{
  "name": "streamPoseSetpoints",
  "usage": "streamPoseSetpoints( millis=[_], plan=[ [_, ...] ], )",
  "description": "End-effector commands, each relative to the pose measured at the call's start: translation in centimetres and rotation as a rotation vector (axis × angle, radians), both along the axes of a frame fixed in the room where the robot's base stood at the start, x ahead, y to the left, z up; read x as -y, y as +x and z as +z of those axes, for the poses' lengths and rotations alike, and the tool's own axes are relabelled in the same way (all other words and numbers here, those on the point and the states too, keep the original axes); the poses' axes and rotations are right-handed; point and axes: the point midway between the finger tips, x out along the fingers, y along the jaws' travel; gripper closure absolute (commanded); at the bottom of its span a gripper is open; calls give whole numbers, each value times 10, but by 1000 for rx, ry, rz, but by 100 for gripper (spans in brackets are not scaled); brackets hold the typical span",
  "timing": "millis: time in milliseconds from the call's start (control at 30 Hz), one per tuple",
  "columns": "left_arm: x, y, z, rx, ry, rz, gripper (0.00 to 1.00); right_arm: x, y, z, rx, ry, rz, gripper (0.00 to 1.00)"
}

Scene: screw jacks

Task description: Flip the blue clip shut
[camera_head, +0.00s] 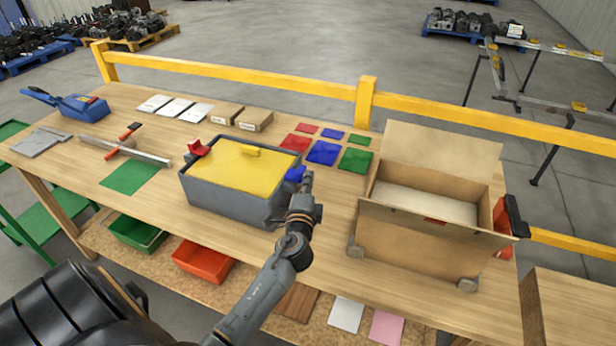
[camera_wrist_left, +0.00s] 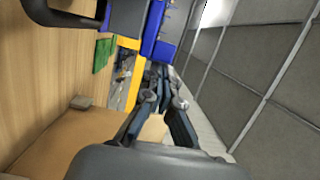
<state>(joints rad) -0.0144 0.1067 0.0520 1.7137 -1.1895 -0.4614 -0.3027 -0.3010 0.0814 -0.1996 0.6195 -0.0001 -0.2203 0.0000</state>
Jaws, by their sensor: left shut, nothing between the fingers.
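The grey box (camera_head: 228,202) stands on the table with a yellow lid (camera_head: 235,170) on it. The blue clip (camera_head: 294,174) is at the right end of the box, by the lid's edge; its exact angle is hard to tell. The red clip (camera_head: 199,148) is at the left end, sticking up and outward. My left gripper (camera_head: 307,179) is shut and empty, with its tips close beside the blue clip on its right; I cannot tell whether they touch. In the left wrist view the same gripper (camera_wrist_left: 166,73) shows its fingers together. My right gripper is not in view.
An open cardboard box (camera_head: 427,240) stands to the right of my left gripper. Coloured mats (camera_head: 322,152) lie behind, between the boxes. A green mat (camera_head: 130,177) and a metal bar (camera_head: 133,152) lie to the left. A yellow rail (camera_head: 230,78) runs behind the table.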

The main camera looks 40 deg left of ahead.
Motion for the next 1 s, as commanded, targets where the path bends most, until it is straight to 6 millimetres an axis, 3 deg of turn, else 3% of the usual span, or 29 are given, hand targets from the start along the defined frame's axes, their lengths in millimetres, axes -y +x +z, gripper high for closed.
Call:
streamPoseSetpoints(
  millis=[367,633,1000],
  plan=[
    [-3,-1,-1,0,1,1,100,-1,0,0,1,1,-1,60],
    [-36,-9,0,-1,3,1,100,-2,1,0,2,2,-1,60],
    [-37,-9,0,0,1,3,100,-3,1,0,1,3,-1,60]
  ],
)
